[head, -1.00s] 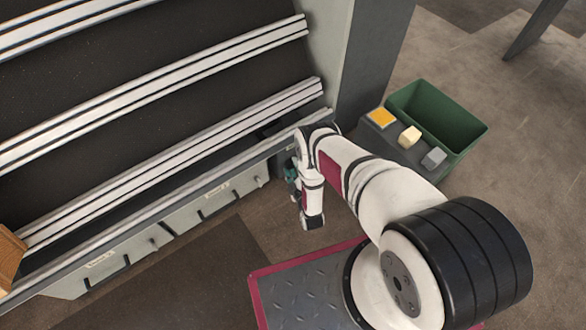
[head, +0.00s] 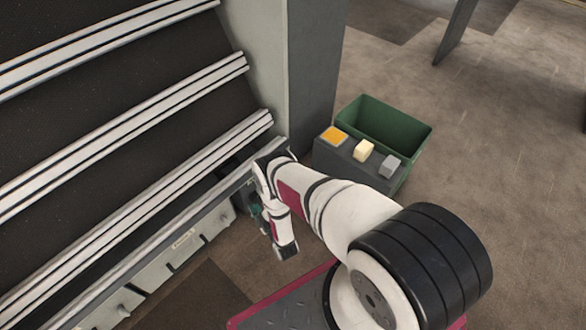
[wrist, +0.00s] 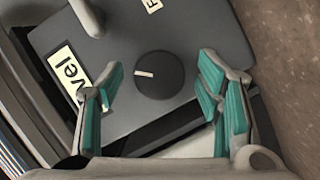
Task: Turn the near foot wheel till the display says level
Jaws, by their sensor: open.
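A dark round wheel (wrist: 160,75) with a white pointer mark sits on a grey housing (wrist: 204,28) in the wrist view. The mark points left. My gripper (wrist: 161,72) is open, its teal-padded fingers on either side of the wheel with gaps showing. In the head view my gripper (head: 256,212) is beside the rack's lower front edge, and my arm hides the wheel. I cannot make out a display reading.
The sloping rack (head: 110,185) with pale rails fills the left of the head view, ending at a grey post (head: 312,75). A dark block with yellow, cream and grey tops (head: 340,150) and a green bin (head: 415,142) stand behind my arm. Floor at right is open.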

